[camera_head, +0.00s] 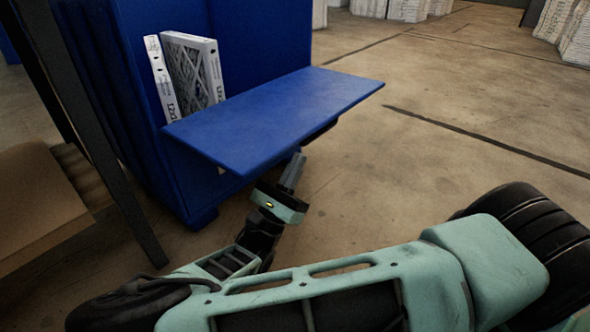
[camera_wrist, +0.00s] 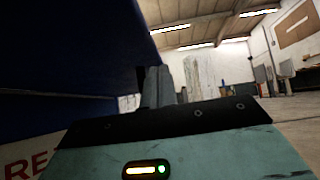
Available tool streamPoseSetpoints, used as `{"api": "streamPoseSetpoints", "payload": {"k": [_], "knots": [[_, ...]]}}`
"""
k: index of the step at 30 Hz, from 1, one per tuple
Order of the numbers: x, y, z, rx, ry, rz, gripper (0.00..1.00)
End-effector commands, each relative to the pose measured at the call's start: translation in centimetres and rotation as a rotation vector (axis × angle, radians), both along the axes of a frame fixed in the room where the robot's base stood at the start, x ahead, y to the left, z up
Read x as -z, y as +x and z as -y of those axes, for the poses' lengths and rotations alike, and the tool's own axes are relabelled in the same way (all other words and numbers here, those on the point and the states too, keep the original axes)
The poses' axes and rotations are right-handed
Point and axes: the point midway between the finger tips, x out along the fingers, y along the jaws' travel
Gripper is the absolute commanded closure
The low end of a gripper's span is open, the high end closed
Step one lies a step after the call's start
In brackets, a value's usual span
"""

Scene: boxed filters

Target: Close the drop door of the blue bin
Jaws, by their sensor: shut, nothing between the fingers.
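The blue bin (camera_head: 262,45) stands at the upper left of the head view. Its drop door (camera_head: 275,112) is folded down and sticks out roughly level towards me. My gripper (camera_head: 296,160) is shut and empty, with its fingers pointing up just below the door's front edge. In the wrist view the shut fingers (camera_wrist: 159,82) rise past the dark blue underside of the door (camera_wrist: 70,50). I cannot tell whether the fingertips touch the door.
Boxed filters (camera_head: 190,75) stand inside the bin behind the door. A dark post (camera_head: 95,130) and a brown cardboard box (camera_head: 38,200) are at the left. Stacks of white boxes (camera_head: 405,8) stand far back. The concrete floor (camera_head: 440,130) right of the bin is clear.

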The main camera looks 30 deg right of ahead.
Motion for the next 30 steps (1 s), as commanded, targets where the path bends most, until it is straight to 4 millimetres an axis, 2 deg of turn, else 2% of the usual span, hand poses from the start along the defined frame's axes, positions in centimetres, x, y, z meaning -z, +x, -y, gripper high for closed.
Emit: {"api": "streamPoseSetpoints", "payload": {"k": [7, 22, 30], "knots": [[-1.5, 0.1, 0.0, 0.000, 0.000, -0.001, 1.00], [-2.1, 0.1, 0.0, 0.000, -0.003, -0.008, 1.00], [-4.4, 0.0, 0.0, 0.001, -0.023, -0.060, 1.00]]}}
